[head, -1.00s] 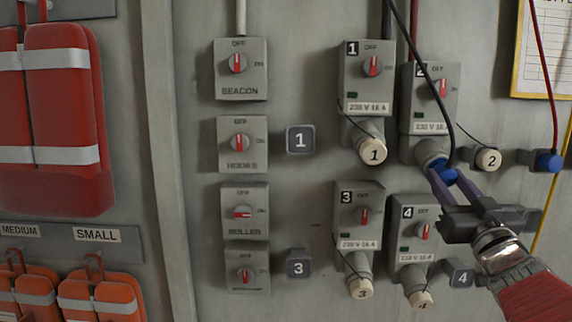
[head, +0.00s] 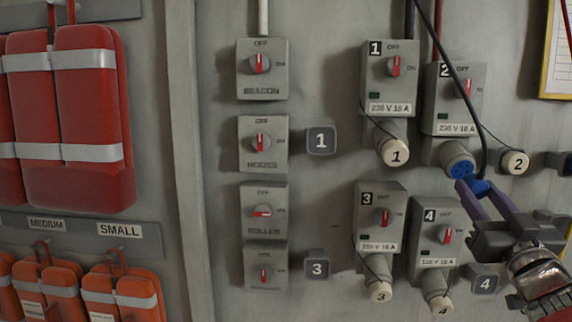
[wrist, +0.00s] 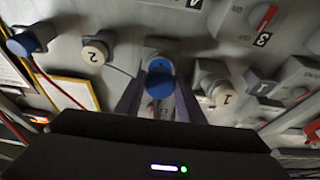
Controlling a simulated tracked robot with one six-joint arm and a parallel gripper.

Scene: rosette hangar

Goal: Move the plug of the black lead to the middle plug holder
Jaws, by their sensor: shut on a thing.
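My gripper (head: 476,187) is shut on the blue plug (head: 481,188) of the black lead (head: 462,100). It holds the plug just below and in front of socket 2 (head: 446,100), whose round blue face (head: 459,167) is uncovered. The plug looks apart from that face. The wrist view shows the blue plug (wrist: 160,84) between the fingers. Another holder (head: 553,163) is cut by the right edge. I cannot tell which holder is the middle one.
A second blue plug (wrist: 24,43) with a red lead is at the left in the wrist view. Red bags (head: 90,120) hang at left.

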